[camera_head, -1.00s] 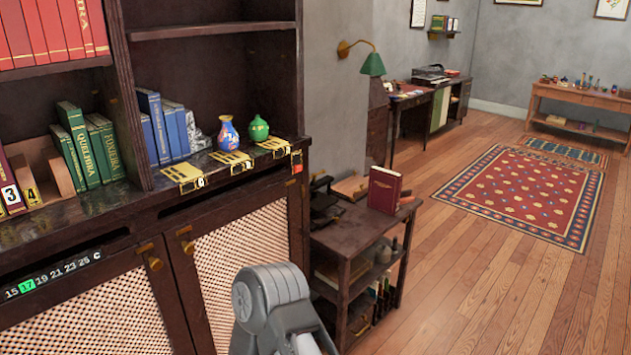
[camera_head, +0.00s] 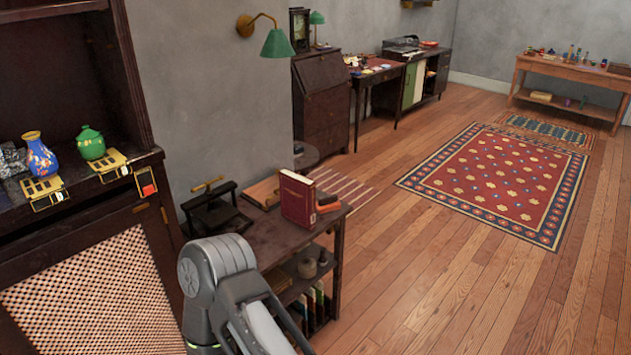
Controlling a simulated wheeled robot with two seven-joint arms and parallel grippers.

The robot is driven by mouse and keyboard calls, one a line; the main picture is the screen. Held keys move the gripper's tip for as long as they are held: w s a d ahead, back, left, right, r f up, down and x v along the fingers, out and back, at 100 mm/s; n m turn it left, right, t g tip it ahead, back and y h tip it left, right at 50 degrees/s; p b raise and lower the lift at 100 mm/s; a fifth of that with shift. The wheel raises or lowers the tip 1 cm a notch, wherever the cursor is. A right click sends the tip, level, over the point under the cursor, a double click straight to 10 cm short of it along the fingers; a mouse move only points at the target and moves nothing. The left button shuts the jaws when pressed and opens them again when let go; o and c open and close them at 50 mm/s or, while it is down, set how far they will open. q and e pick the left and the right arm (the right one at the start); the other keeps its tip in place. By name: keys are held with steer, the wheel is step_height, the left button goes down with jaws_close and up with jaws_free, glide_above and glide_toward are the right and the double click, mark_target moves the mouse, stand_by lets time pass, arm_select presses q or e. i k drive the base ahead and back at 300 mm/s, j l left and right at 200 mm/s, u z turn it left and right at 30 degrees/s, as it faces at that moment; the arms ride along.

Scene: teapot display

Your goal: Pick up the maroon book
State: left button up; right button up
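The maroon book (camera_head: 297,200) stands upright on top of a small dark wooden side table (camera_head: 268,238), near its right end. Its cover faces partly toward me, with small gold marks. A grey and white link of my own arm is at the bottom, in front of the side table and left of the book, apart from it. No gripper fingers show in this view.
A black press-like device (camera_head: 212,210) and a wooden board (camera_head: 262,192) share the tabletop with the book. A cabinet (camera_head: 95,290) with a blue vase (camera_head: 40,158) and green pot (camera_head: 91,144) stands at left. The wooden floor (camera_head: 440,285) at right is clear around a red rug (camera_head: 500,185).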

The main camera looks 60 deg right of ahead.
mark_target(297, 191)
steer(key=l, duration=0.4)
steer(key=k+l+u, duration=0.1)
steer(key=l, duration=0.3)
steer(key=k+l, duration=0.15)
steer(key=l, duration=0.25)
steer(key=l+u, duration=0.1)
steer(key=l, duration=0.35)
steer(key=k+l, duration=0.2)
steer(key=l, duration=0.15)
steer(key=k+l+u, duration=0.1)
steer(key=l, duration=0.3)
steer(key=k+l, duration=0.1)
steer(key=l, duration=0.3)
steer(key=u, duration=0.05)
